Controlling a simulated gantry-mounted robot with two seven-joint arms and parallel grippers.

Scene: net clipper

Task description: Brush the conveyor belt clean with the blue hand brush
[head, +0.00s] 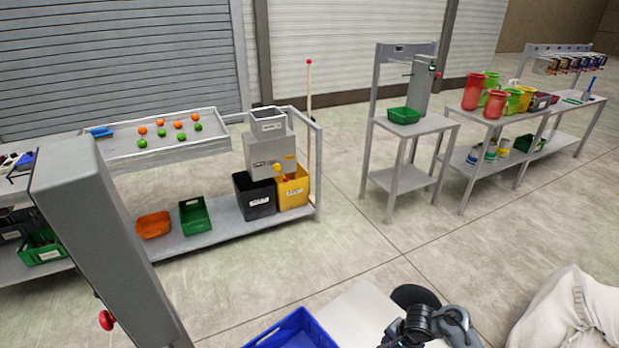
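The conveyor (175,147) is probably the long grey, rimmed surface at the left, on a grey frame. Several orange and green balls (179,124) lie on it. A small blue object (101,132) sits at its left end; it may be the blue hand brush, but it is too small to be sure. Another dark blue object (22,162) lies on the bench at the far left edge. A dark mechanical part of mine (420,325), possibly my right gripper, shows at the bottom, cut off by the edge; its fingers cannot be made out. My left gripper is out of view.
A grey box-shaped unit (270,150) stands at the conveyor's right end, above black (255,195) and yellow (293,190) bins. A blue crate (300,332) is at the bottom edge. Tables with a green tray (404,115) and red containers (473,91) stand right. The middle floor is clear.

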